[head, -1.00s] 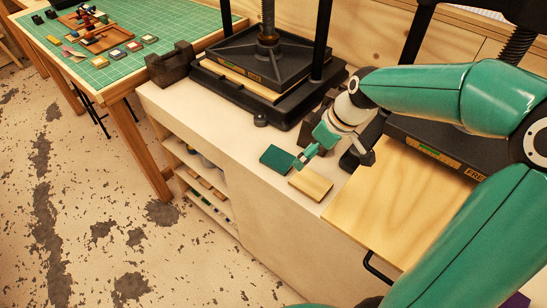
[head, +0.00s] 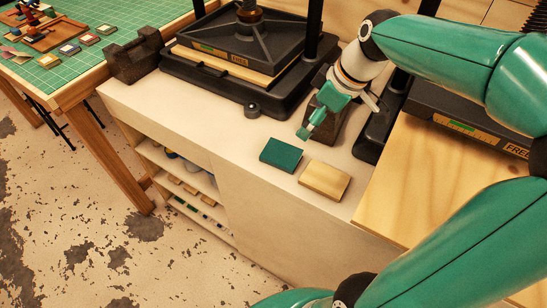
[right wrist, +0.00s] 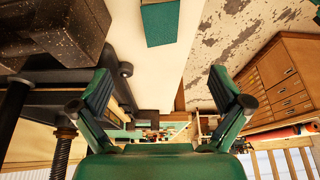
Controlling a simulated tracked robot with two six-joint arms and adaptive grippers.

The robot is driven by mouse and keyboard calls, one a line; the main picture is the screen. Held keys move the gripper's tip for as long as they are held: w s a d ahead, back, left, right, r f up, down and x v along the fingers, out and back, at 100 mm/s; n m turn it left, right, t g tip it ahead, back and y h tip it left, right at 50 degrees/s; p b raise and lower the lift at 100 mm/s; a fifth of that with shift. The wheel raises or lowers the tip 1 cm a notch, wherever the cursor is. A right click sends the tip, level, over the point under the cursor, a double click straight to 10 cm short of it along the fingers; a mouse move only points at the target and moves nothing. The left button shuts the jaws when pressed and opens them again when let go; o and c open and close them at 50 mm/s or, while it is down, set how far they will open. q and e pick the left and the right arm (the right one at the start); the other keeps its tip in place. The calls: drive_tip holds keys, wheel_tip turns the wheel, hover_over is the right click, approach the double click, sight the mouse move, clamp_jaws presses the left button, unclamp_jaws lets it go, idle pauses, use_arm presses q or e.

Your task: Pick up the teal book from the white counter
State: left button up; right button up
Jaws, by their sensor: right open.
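The teal book (head: 281,154) lies flat on the white counter (head: 190,118), close to its front edge. It also shows at the top of the right wrist view (right wrist: 160,22). My right gripper (head: 309,128) is just behind and to the right of the book in the head view, apart from it. In the right wrist view my right gripper (right wrist: 164,95) has its two fingers spread wide with nothing between them. My left gripper is not in view.
A tan wooden block (head: 324,179) lies just right of the book. A black press (head: 240,60) stands behind, with a small dark knob (head: 251,110) before it. A dark block (head: 322,122) is behind my right gripper. The counter left of the book is clear.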

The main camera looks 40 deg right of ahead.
hover_over(282, 155)
drive_tip(key=s, duration=0.2)
drive_tip(key=f, duration=0.6)
drive_tip(key=d+f, duration=0.1)
drive_tip(key=f, duration=0.2)
drive_tip(key=shift+s+f, duration=0.15)
drive_tip(key=shift+f, duration=0.2)
drive_tip(key=shift+p+x, duration=0.75)
drive_tip(key=shift+x, duration=2.15)
drive_tip(key=shift+s, duration=0.15)
drive_tip(key=c, duration=1.3)
drive_tip(key=shift+o, duration=0.2)
drive_tip(key=shift+r, duration=0.15)
